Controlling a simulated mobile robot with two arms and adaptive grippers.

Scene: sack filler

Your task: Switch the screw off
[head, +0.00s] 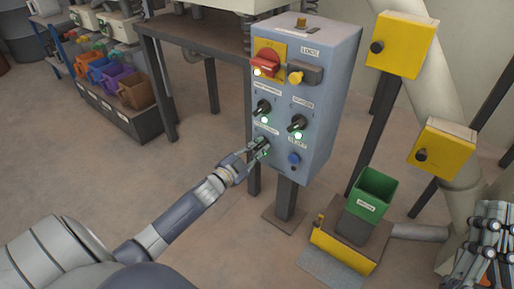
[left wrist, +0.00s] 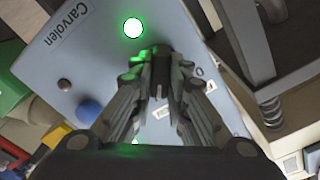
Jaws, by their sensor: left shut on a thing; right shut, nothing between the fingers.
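A blue-grey control box (head: 300,90) on a post carries several switches and lamps. My left gripper (head: 262,147) is at the box's lower left and shut on a dark rotary knob; its label cannot be read. In the left wrist view the fingers (left wrist: 160,65) close around the dark knob (left wrist: 159,77), with a lit green lamp (left wrist: 133,28) beside it. Two other black knobs, upper left (head: 263,106) and upper right (head: 297,122), have lit green lamps below them. My right gripper (head: 490,225) is at the right edge, shut and empty.
The box also has a red rotary switch (head: 266,63), a yellow padlock part (head: 295,77) and a blue button (head: 294,158). Yellow boxes (head: 403,45) stand to the right. A green bin (head: 372,192) is below.

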